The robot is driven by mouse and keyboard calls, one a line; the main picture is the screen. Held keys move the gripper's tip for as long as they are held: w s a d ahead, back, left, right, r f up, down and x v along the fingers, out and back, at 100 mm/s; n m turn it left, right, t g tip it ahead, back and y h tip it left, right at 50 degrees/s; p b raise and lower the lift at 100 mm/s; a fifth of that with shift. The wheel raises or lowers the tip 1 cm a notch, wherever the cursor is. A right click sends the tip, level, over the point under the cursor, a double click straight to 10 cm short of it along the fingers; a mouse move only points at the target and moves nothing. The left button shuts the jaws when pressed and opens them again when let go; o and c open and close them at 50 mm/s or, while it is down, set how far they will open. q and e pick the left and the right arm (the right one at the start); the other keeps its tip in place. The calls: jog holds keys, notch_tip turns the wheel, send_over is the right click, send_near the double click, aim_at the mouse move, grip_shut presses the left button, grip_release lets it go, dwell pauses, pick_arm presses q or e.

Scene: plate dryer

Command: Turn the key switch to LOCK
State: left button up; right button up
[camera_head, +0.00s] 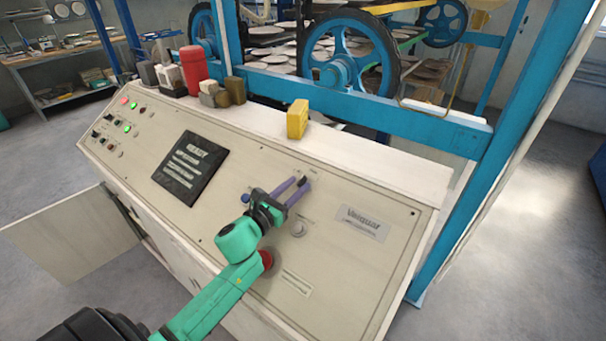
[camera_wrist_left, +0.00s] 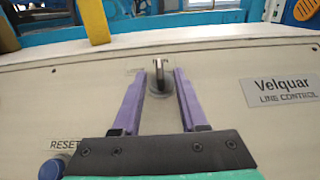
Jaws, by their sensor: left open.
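The key switch (camera_wrist_left: 158,82) is on the sloped beige panel, with a metal key standing out of a round grey base in the left wrist view. My left gripper (camera_wrist_left: 158,76) is open, with one purple finger on each side of the key. I cannot tell whether either finger touches it. In the head view my left gripper (camera_head: 297,187) is at the upper right part of the panel, and its fingers mostly cover the switch. The small label beside the switch is too faint to read. My right gripper is in no view.
The control panel (camera_head: 350,265) has a dark screen (camera_head: 190,168), lit buttons at left, a round silver knob (camera_head: 298,229) and a red button (camera_head: 266,260) by my arm. A blue RESET button (camera_wrist_left: 51,168) is left of my gripper. A yellow block (camera_head: 297,119) sits on the ledge.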

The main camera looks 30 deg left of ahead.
aim_at(297, 185)
pick_arm(q)
jog(key=w, duration=0.2)
jog(key=shift+w+d+r, duration=0.1)
jog(key=shift+w+d, duration=0.1)
jog(key=shift+w, duration=0.3)
grip_shut()
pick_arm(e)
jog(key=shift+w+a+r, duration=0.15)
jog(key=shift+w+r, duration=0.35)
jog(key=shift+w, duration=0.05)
